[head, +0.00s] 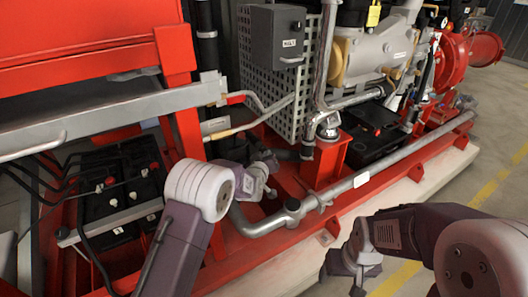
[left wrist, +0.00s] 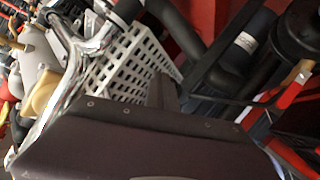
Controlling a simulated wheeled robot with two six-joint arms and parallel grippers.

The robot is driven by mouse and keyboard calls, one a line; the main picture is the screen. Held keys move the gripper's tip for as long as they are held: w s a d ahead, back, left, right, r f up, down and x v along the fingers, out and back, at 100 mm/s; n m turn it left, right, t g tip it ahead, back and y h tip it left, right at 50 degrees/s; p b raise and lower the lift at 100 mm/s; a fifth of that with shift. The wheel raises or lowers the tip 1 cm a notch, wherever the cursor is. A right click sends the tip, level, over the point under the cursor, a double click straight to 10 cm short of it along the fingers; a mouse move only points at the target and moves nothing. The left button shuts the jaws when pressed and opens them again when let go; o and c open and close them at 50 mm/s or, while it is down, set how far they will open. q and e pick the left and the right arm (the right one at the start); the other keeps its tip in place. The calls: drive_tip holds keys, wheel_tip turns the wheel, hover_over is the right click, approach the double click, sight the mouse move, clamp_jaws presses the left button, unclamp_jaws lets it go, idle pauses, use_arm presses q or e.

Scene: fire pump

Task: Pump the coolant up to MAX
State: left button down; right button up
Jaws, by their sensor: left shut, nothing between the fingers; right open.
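My left gripper (head: 268,190) is beyond my pale wrist joint, low in front of the perforated grey guard and close to the red frame and pipes. It is shut and holds nothing. In the left wrist view its dark body fills the bottom, with a small finger part (left wrist: 162,95) standing up before the guard. My right gripper (head: 357,280) points down at the lower edge, open and empty, partly cut off by the frame. I cannot make out a coolant level, a MAX mark or a pump handle in either view.
The perforated guard (head: 297,92) stands behind my left gripper, with a grey box (head: 277,35) on it. A silver pipe (head: 345,187) runs along the red base frame. Batteries with cables (head: 108,190) sit at left. Open floor (head: 497,185) lies at right.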

use_arm(q)
drive_tip(key=shift+w+a, duration=0.55)
drive_tip(key=shift+w, duration=0.3)
idle(1.4)
drive_tip(key=shift+s+d, duration=0.4)
drive_tip(key=shift+s, duration=0.2)
drive_tip(key=shift+s+d, duration=0.35)
drive_tip(key=shift+s, duration=0.25)
drive_tip(key=s+d, duration=0.2)
drive_tip(key=s, duration=0.2)
drive_tip(key=shift+s+d, duration=0.1)
drive_tip(key=shift+d, duration=0.3)
idle(2.0)
